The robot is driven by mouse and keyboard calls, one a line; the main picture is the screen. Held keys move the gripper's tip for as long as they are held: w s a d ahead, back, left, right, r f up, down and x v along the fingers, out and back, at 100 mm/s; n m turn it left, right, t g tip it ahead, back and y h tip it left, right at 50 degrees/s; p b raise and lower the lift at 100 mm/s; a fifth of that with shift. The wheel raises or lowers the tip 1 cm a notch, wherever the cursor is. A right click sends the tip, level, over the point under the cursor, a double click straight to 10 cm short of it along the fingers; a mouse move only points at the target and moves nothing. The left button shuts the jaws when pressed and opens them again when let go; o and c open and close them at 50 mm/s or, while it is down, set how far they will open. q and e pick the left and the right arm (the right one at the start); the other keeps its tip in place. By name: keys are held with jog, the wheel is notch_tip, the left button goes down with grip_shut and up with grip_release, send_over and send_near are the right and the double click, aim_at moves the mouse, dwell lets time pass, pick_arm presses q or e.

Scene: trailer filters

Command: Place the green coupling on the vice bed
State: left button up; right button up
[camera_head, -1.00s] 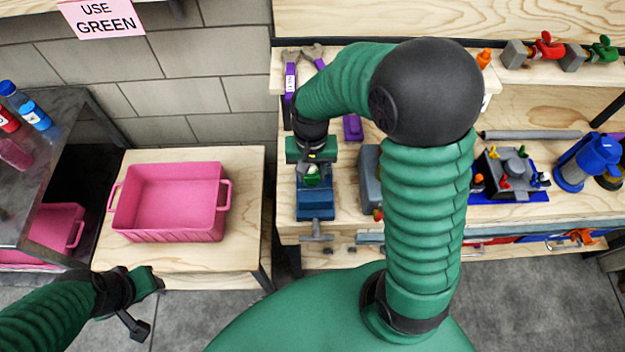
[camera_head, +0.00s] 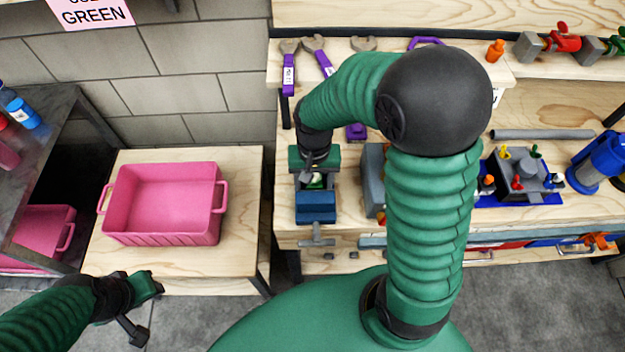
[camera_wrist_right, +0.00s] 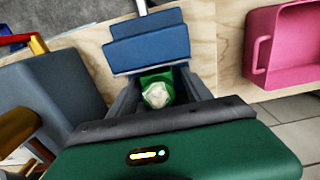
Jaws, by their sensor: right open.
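The green coupling (camera_head: 315,182), with a pale white top, sits low by the blue vice (camera_head: 316,208) on the workbench. In the right wrist view the coupling (camera_wrist_right: 157,90) is close to the vice's blue jaw block (camera_wrist_right: 148,42). My right gripper (camera_head: 315,179) is over the vice, its two grey fingers apart on either side of the coupling; the gripper also shows in the right wrist view (camera_wrist_right: 160,95). Whether the coupling rests on the vice bed is partly hidden by the gripper. My left gripper (camera_head: 148,300) is at lower left, away from the bench; its jaws are unclear.
A pink tub (camera_head: 163,236) stands on the wooden side table (camera_head: 240,240) left of the vice. A grey block-like machine (camera_head: 373,175) stands close to the vice's right.

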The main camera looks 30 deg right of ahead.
aim_at(316, 175)
jog(key=shift+d, duration=0.2)
jog(key=shift+d+r, duration=0.15)
jog(key=r, duration=0.3)
jog(key=r+p, duration=0.1)
jog(key=r, duration=0.3)
jog(key=r+p, duration=0.1)
jog(key=r, duration=0.3)
jog(key=shift+a+r, duration=0.1)
jog(key=shift+a, duration=0.3)
jog(key=shift+d+r, duration=0.15)
jog(key=shift+r, duration=0.3)
pick_arm(q)
jog(key=shift+d+r, duration=0.25)
jog(key=shift+r, duration=1)
pick_arm(e)
jog(key=shift+d, duration=0.1)
jog(key=shift+f, duration=0.1)
